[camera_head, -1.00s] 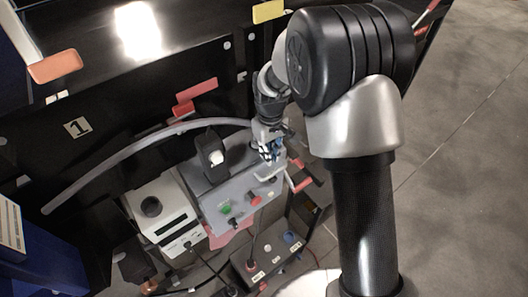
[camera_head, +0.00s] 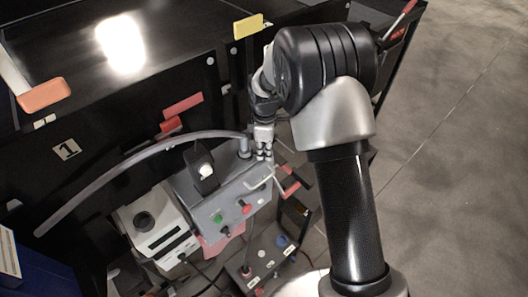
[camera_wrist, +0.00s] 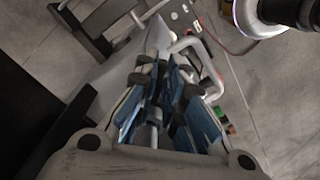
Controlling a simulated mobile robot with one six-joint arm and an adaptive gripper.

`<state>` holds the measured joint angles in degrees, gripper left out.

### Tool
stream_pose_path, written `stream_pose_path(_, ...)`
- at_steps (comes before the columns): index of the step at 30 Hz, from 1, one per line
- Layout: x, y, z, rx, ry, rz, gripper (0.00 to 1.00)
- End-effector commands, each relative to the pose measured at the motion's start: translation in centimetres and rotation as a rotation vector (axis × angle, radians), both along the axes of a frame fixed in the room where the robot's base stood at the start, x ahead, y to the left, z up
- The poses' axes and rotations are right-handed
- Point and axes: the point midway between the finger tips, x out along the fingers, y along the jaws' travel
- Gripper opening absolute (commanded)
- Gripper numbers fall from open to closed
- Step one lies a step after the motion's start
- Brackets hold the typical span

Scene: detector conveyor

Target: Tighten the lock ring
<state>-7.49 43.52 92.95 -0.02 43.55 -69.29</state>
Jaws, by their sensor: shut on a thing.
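My gripper (camera_head: 264,150) points down at the back right corner of the grey control box (camera_head: 222,205), beside the end of the grey hose (camera_head: 140,156). In the wrist view my gripper (camera_wrist: 165,85) has its blue-padded fingers close together over the box. They are shut on a small grey part, which I take to be the lock ring; the fingers hide most of it. A grey cylindrical fitting (camera_head: 244,147) shows at the hose's end, just left of the fingers. How tight the ring is cannot be seen.
A pale handle (camera_head: 262,180) stands close in front of my fingers and also shows in the wrist view (camera_wrist: 198,52). A white instrument (camera_head: 158,228) stands to the left. Open floor lies right.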

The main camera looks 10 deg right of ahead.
Motion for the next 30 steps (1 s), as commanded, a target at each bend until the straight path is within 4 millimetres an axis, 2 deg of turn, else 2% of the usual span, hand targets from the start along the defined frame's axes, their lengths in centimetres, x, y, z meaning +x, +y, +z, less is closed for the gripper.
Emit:
stream_pose_path(20,0.46,-0.06,0.08,0.000,-0.004,0.059,0.00)
stream_pose_path(21,0.47,-0.05,0.08,0.000,-0.004,0.059,0.12)
stream_pose_path(30,0.40,-0.05,0.03,0.000,-0.002,0.056,0.30)
